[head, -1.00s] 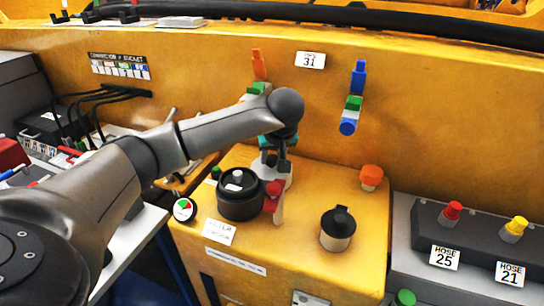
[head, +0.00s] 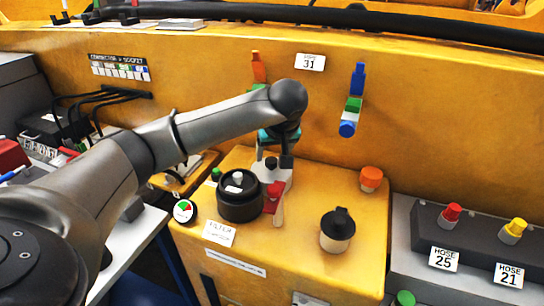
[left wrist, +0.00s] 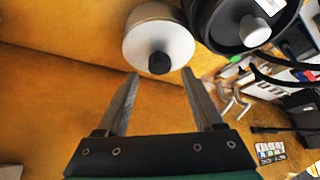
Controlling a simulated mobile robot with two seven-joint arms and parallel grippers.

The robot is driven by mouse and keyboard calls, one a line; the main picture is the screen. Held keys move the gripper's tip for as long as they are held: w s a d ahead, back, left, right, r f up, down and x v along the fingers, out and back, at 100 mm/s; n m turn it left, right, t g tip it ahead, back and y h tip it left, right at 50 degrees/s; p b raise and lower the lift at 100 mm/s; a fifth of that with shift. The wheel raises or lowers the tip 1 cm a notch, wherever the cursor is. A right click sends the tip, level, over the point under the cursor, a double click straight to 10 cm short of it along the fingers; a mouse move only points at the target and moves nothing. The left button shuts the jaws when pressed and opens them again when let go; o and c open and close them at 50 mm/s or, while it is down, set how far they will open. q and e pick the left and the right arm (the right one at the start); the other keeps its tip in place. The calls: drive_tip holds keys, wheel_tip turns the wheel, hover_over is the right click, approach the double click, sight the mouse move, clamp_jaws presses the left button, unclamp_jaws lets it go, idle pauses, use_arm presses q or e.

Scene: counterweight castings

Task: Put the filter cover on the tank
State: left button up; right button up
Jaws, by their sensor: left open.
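The filter cover, a white round piece with a black knob (head: 268,176), sits on the yellow surface just behind and right of the black round filter tank (head: 240,207). The tank is open at the top, with a white knob showing inside. In the left wrist view the cover (left wrist: 140,42) lies just past my fingertips, and the tank (left wrist: 216,38) is at upper right. My left gripper (left wrist: 161,74) is open and empty, its fingertips on either side of the knob's line. It also shows above the cover in the head view (head: 280,160). My right gripper is not in view.
A red-handled tool (head: 275,200) lies right beside the tank. A cream jar with a black top (head: 337,231) and an orange cap (head: 371,179) stand further right. A round gauge (head: 184,210) is at left. The yellow wall rises behind.

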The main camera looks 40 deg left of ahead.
use_arm(q)
drive_tip(key=v, duration=0.9)
drive_tip(key=shift+p, duration=0.4)
